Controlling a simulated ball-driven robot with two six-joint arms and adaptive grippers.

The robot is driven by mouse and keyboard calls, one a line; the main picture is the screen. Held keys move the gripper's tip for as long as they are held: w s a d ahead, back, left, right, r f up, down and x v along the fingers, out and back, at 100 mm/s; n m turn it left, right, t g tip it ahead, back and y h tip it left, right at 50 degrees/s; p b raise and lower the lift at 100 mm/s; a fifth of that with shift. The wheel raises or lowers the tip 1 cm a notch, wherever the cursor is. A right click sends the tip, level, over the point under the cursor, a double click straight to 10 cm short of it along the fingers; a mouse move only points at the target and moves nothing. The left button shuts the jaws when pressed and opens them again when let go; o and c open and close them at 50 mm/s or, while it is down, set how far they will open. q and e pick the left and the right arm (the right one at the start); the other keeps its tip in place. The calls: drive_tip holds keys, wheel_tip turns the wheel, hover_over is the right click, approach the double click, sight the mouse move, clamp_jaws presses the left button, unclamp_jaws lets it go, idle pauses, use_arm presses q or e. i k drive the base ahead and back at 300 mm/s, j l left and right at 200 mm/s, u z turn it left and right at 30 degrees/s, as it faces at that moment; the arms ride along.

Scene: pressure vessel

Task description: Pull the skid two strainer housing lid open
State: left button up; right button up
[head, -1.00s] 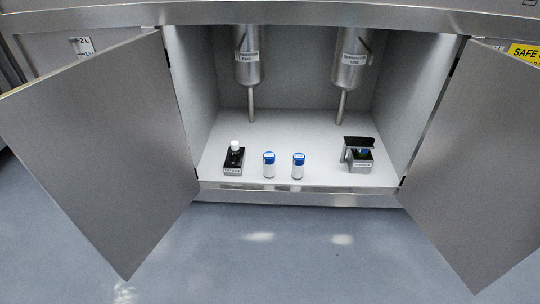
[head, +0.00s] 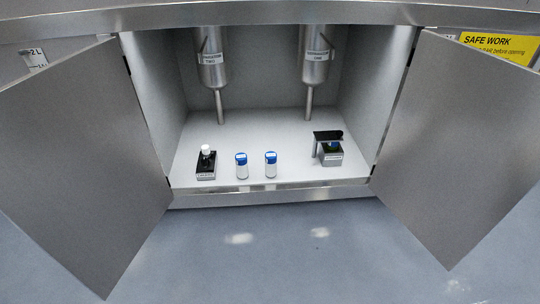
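Two steel cylinders hang from the top of an open cabinet. The left cylinder (head: 212,62) has a white label that seems to end in "TWO", and a thin pipe runs down from it. The right cylinder (head: 315,58) has a similar label that I cannot read surely, and a pipe below. Their upper ends are hidden by the cabinet's top edge. I cannot identify a strainer housing lid for sure. Neither of my grippers shows in the head view.
The left door (head: 85,160) and right door (head: 455,140) stand open outward. On the cabinet floor (head: 300,177) are a black device with a white cap (head: 206,160), two blue-capped vials (head: 241,168) (head: 271,167) and a small dark-topped unit (head: 329,150). Open blue floor (head: 260,255) lies in front.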

sight(330, 136)
drive_tip(key=i, duration=0.85)
drive_tip(key=i+j+z, duration=0.15)
drive_tip(key=i, duration=0.7)
